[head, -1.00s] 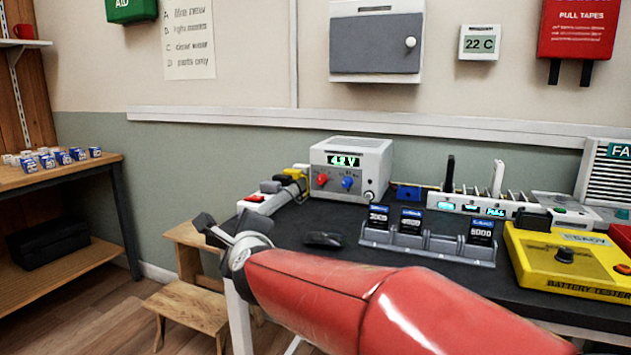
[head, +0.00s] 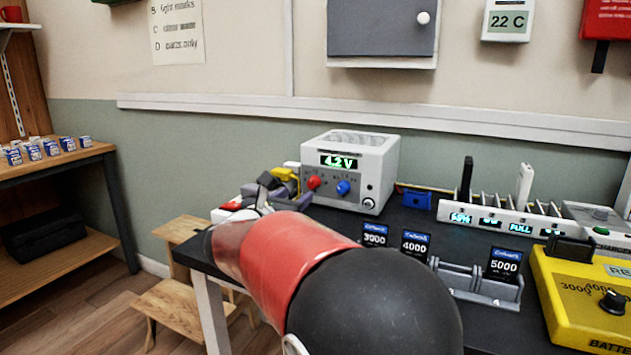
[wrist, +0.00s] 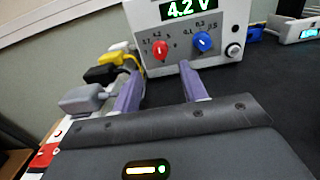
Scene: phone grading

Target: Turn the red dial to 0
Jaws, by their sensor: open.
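The red dial (head: 314,183) is on the front of a white power supply (head: 378,158) whose green display reads 4.2 V. It also shows in the wrist view (wrist: 160,50), with small numbers around it and its pointer roughly upright. A blue dial (head: 343,188) sits to its right, also in the wrist view (wrist: 203,42). My gripper (head: 268,190) is in front of the supply, left of the red dial in the head view. In the wrist view its two purple fingers (wrist: 158,80) are apart and empty, with the red dial ahead between them; they do not hold it.
Yellow, black and grey plugs on a power strip (wrist: 60,132) are close to the left finger. A battery rack (head: 480,287), a charger strip (head: 500,220) and a yellow tester (head: 575,300) stand to the right. A wooden stool (head: 170,300) is below left.

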